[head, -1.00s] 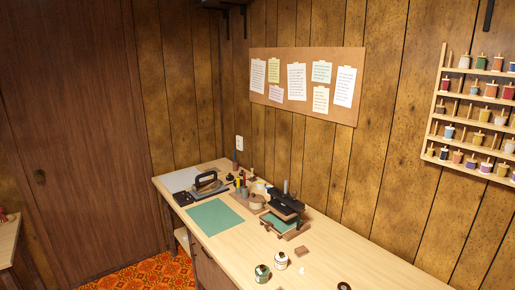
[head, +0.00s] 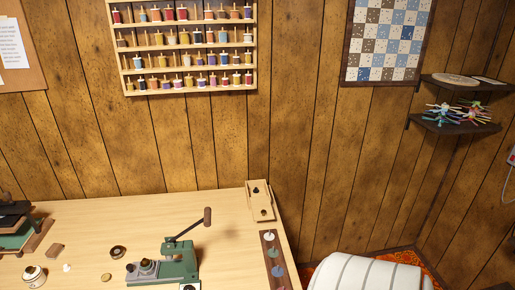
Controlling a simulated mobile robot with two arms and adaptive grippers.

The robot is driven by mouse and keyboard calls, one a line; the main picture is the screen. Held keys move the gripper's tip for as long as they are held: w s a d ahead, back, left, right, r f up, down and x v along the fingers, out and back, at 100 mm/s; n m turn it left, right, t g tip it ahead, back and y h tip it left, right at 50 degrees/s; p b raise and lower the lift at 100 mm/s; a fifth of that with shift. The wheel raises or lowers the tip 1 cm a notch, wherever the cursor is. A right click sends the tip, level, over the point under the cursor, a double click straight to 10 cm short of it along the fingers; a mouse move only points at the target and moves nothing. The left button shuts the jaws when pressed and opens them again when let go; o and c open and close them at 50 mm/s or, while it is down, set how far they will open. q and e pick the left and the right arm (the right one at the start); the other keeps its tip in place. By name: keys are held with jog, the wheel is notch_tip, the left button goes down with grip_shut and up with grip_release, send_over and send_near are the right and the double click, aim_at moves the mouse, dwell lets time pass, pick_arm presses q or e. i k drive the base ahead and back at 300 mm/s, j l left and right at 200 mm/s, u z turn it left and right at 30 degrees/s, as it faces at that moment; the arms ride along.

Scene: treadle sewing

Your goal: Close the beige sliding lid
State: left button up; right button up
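A small beige wooden box (head: 261,205) stands at the back right corner of the workbench, against the panelled wall. Its pale top shows two dark spots, one near the back and one near the front. I cannot tell at this size which part is the sliding lid or how far it is open. Neither of my grippers is in view, and nothing is seen touching the box.
A dark strip (head: 273,262) with several round pieces lies in front of the box. A green lever press (head: 178,262) stands left of it on the workbench (head: 130,215). A white ribbed rounded object (head: 365,275) is at the lower right, beside the bench.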

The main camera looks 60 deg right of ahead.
aim_at(262, 205)
jog(key=z, duration=1.9)
jog(key=i+j, duration=0.1)
jog(key=j, duration=0.35)
jog(key=i+j, duration=0.1)
jog(key=j, duration=0.75)
jog(key=i+j, duration=0.15)
jog(key=j, duration=0.25)
